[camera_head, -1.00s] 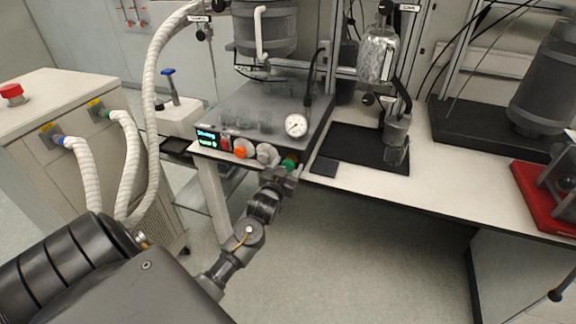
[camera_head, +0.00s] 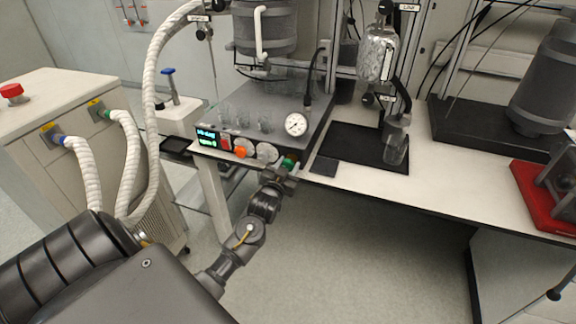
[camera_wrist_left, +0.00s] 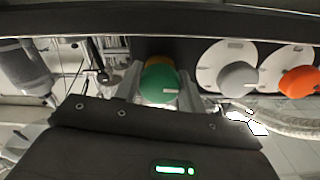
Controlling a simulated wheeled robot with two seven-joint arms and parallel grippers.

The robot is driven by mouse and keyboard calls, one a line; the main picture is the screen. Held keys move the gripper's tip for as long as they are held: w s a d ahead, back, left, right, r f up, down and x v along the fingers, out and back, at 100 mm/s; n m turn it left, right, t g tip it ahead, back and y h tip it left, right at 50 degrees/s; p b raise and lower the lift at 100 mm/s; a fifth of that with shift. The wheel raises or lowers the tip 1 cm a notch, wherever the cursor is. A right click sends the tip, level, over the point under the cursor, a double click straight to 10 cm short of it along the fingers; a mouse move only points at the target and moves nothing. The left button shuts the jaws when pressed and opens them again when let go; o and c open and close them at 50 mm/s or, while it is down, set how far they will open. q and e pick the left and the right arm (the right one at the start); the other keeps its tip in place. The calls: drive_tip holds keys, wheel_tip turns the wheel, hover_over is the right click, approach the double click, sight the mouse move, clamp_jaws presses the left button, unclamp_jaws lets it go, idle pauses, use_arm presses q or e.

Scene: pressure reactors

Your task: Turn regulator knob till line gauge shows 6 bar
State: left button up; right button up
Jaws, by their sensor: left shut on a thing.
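The regulator knob is green (camera_head: 290,162) and sits at the right end of the reactor's front panel. It also shows in the left wrist view (camera_wrist_left: 159,84), with a light mark on its face. My left gripper (camera_head: 284,172) is shut on this knob, its fingers on both sides of it. The round white line gauge (camera_head: 296,124) stands on top of the unit above the knob. Its needle is too small to read. My right gripper is not in view.
Left of the green knob are a grey knob (camera_head: 267,152), an orange knob (camera_head: 243,148) and a lit display (camera_head: 207,136). Glass vials (camera_head: 264,124) stand on the unit. A black mat (camera_head: 345,143) with glassware lies to the right. A red tray (camera_head: 540,196) is far right.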

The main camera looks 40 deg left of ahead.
use_arm(q)
drive_tip(key=m+p, duration=0.1)
drive_tip(key=m, duration=0.1)
drive_tip(key=shift+r+m+p, duration=0.2)
drive_tip(key=shift+m+p, duration=0.2)
drive_tip(key=m+p, duration=0.2)
drive_tip(key=m, duration=0.2)
drive_tip(key=shift+m, duration=0.3)
drive_tip(key=m+p, duration=0.2)
drive_tip(key=m, duration=0.1)
drive_tip(key=shift+m, duration=0.3)
drive_tip(key=m+p, duration=0.2)
drive_tip(key=m, duration=0.2)
drive_tip(key=shift+p, duration=0.35)
drive_tip(key=m+p, duration=0.3)
drive_tip(key=m, duration=0.3)
drive_tip(key=shift+m, duration=0.4)
drive_tip(key=m+p, duration=0.2)
drive_tip(key=m, duration=0.2)
drive_tip(key=shift+m, duration=0.3)
drive_tip(key=shift+f+m+p, duration=0.1)
drive_tip(key=shift+m+p, duration=0.45)
drive_tip(key=shift+m, duration=0.15)
